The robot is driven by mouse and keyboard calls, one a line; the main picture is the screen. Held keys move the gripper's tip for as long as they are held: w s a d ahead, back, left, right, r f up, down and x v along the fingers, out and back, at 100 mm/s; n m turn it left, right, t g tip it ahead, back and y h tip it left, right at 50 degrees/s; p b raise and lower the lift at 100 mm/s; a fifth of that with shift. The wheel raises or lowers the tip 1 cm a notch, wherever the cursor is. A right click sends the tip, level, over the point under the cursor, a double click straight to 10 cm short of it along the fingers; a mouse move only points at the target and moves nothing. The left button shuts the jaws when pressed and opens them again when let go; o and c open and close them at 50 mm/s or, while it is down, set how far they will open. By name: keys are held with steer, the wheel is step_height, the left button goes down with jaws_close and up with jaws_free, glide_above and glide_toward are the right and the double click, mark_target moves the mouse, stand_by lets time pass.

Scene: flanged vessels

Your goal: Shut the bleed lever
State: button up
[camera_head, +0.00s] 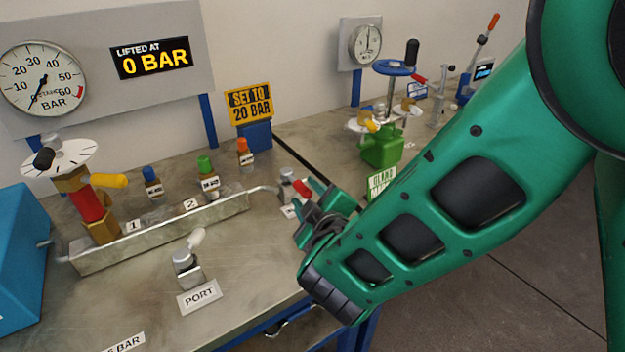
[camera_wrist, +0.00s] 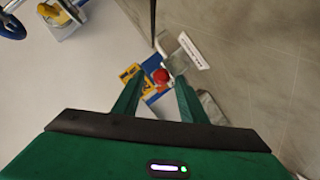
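A small lever with a red grip (camera_head: 302,188) stands on a grey metal valve body (camera_head: 286,176) at the right end of the silver manifold. I take it for the bleed lever, but the label at its foot is partly hidden and unreadable. My gripper (camera_head: 312,205) is just right of the lever, partly hidden behind my own wrist. In the wrist view my gripper (camera_wrist: 159,80) is open, its two green fingers apart. The red grip (camera_wrist: 160,76) shows between the fingertips; I cannot tell whether they touch it. A white label (camera_wrist: 193,50) shows beyond.
A white-tipped lever (camera_head: 196,238) stands behind the PORT label (camera_head: 199,296). A green vessel (camera_head: 382,146) stands behind my arm. The front bench top is mostly clear.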

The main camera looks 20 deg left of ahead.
mark_target(302, 188)
steer(key=shift+x, duration=2)
jaws_close()
